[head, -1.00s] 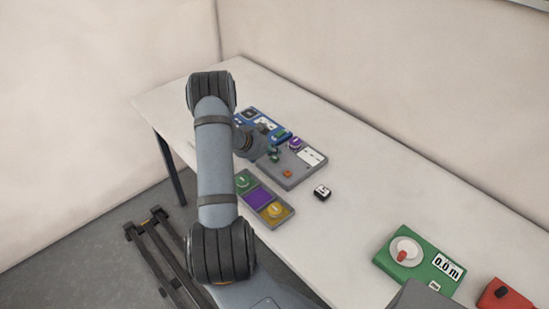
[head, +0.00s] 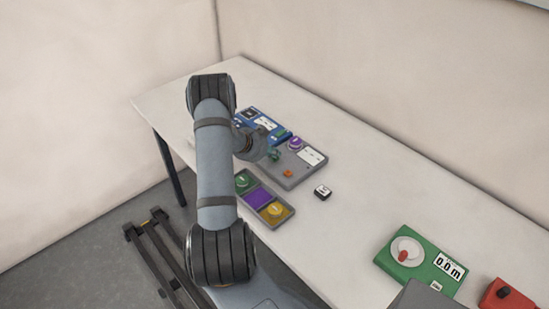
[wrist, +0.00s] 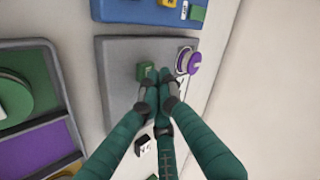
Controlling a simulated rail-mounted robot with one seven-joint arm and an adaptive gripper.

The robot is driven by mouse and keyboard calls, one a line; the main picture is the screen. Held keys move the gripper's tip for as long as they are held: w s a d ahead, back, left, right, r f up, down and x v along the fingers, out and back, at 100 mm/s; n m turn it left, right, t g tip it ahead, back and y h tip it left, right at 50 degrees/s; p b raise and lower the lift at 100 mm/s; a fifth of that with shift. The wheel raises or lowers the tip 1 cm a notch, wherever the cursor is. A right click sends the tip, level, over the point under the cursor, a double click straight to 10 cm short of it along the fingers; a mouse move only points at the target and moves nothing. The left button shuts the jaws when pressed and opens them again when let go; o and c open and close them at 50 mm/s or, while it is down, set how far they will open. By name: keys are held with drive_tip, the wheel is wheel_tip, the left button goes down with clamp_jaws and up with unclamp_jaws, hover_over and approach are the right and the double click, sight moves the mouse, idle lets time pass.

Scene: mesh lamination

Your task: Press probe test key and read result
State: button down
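A grey device (head: 309,178) lies on the table with a small green key (wrist: 147,70), a purple round piece (head: 295,143), a white label panel (head: 311,155) and an orange button (head: 288,173). My gripper (wrist: 157,88) has its green fingers drawn together, with the tips at the near edge of the green key. I cannot tell whether they touch it or whether it is pressed. No object shows between the fingers. A blue device (head: 251,113) with a pale display (head: 265,123) stands behind the grey one; its reading is too small to make out.
A grey tray (head: 289,218) with green, purple and yellow pieces lies in front of the grey device. A small black block (head: 322,192) sits to the right. A green meter (head: 421,270) reading 0.0 m and a red device (head: 506,294) stand farther right. The table between is clear.

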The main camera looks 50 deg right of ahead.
sight(273, 159)
drive_tip(key=shift+f, duration=0.3)
drive_tip(key=shift+r, duration=0.1)
idle(0.3)
drive_tip(key=shift+r+p, duration=0.6)
drive_tip(key=shift+r, duration=0.2)
drive_tip(key=shift+r, duration=0.1)
wheel_tip(273, 159, up, 5)
drive_tip(key=p, duration=0.4)
drive_tip(key=shift+p, duration=0.35)
